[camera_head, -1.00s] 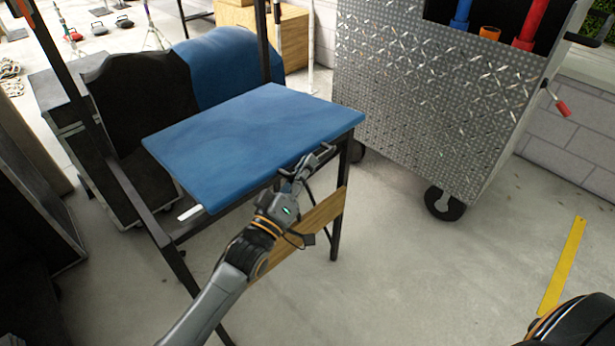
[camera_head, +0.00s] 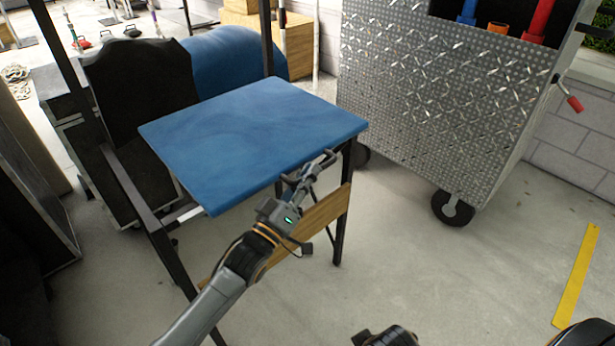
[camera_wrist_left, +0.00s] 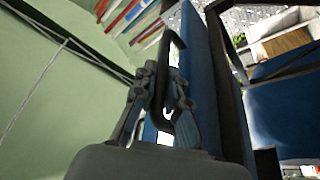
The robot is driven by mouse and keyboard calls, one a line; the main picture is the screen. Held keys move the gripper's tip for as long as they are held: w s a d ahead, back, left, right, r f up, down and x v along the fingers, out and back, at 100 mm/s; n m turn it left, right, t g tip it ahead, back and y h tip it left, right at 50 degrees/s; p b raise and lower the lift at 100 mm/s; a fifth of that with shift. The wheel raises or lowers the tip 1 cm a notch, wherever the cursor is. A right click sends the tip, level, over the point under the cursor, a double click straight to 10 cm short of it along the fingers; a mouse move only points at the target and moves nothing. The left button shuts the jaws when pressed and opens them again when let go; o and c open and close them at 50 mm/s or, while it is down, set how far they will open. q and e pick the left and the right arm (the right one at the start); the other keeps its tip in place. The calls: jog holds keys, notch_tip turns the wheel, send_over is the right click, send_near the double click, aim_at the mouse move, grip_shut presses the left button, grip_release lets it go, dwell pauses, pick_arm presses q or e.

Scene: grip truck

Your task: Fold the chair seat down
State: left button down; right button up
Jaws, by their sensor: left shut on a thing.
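The chair has a dark metal frame and a flat blue seat panel (camera_head: 245,135). In the head view the seat shows its top face and looks close to level. Its near edge stands above the front of the frame (camera_head: 165,238). My left gripper (camera_head: 308,178) is at the near edge, toward the right corner, shut on a dark bar-like handle. In the left wrist view the handle (camera_wrist_left: 177,45) passes between the fingers, beside the blue seat edge (camera_wrist_left: 200,75). The seat's underside and hinges are hidden. My right gripper's fingers are not visible.
A metal tread-plate cart (camera_head: 430,100) on a black wheel stands right of the chair. Dark cases (camera_head: 95,145) stand at the left, and a blue rounded thing (camera_head: 235,60) is behind the seat. A yellow strip (camera_head: 575,275) lies on the clear floor at right.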

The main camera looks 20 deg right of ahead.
pick_arm(q)
jog(key=shift+f, duration=0.55)
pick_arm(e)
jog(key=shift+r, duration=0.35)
pick_arm(q)
jog(key=shift+s+f, duration=0.1)
jog(key=shift+f, duration=0.1)
jog(key=c, duration=1.7)
grip_release()
jog(key=shift+o, duration=0.2)
jog(key=shift+r, duration=0.1)
jog(key=shift+a, duration=0.15)
jog(key=v, duration=1.2)
